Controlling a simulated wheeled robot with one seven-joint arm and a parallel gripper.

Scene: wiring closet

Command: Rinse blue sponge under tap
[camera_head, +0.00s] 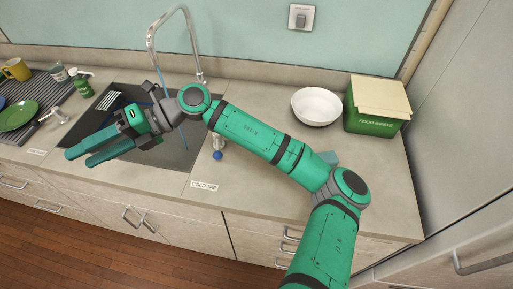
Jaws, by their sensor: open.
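My gripper (82,157) is open and empty, its fingers pointing left above the front left of the dark sink (178,158). The tall curved tap (186,12) stands behind the sink, with its spout over the basin. A thin blue streak (158,72), which looks like running water, drops from the spout and passes behind my wrist. A tap handle with a blue knob (217,155) stands right of the sink, behind the "COLD TAP" label (204,187). A blue-green block (328,157), possibly the sponge, lies on the counter at right, partly hidden by my arm.
A white bowl (316,106) and a green food waste bin (374,124) stand at the back right. Another tap handle (54,115) is left of the sink. A drying rack holds a green plate (17,115) and a yellow mug (16,69). The right front counter is clear.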

